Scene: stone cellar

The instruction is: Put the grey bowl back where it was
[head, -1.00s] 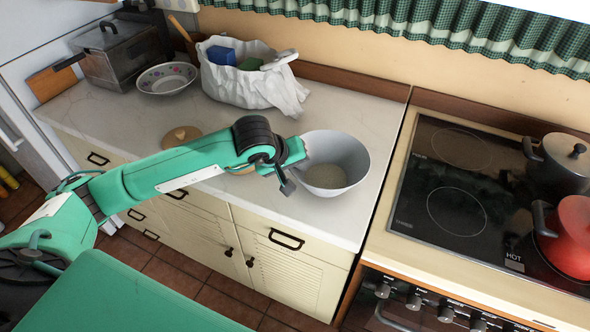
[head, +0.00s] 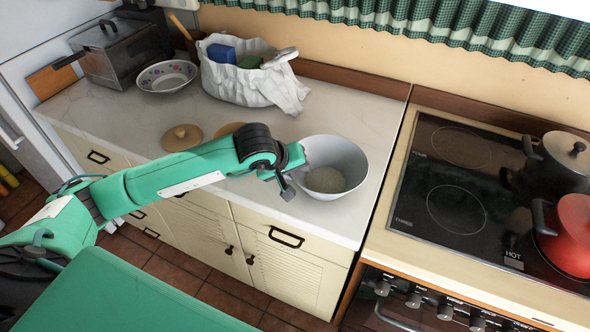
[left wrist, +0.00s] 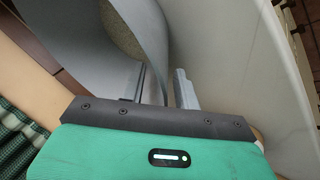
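The grey bowl (head: 345,155) is near the front right of the counter, upright, with a speckled tan layer in its bottom. My left gripper (head: 287,188) is at its left rim in the head view. In the left wrist view, the gripper (left wrist: 162,88) has one finger on each side of the grey bowl's wall (left wrist: 75,50). The fingers stand apart, with a gap beside the wall, so it looks open around the rim. Whether either finger touches the wall is hard to tell. My right gripper is not in view.
A round wooden lid-like piece (head: 182,137) lies left of the bowl; another (head: 228,129) is partly hidden by my arm. A white bag (head: 240,84) and a patterned bowl (head: 167,76) stand behind. The hob (head: 450,185) with a red pot (head: 570,240) is at right.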

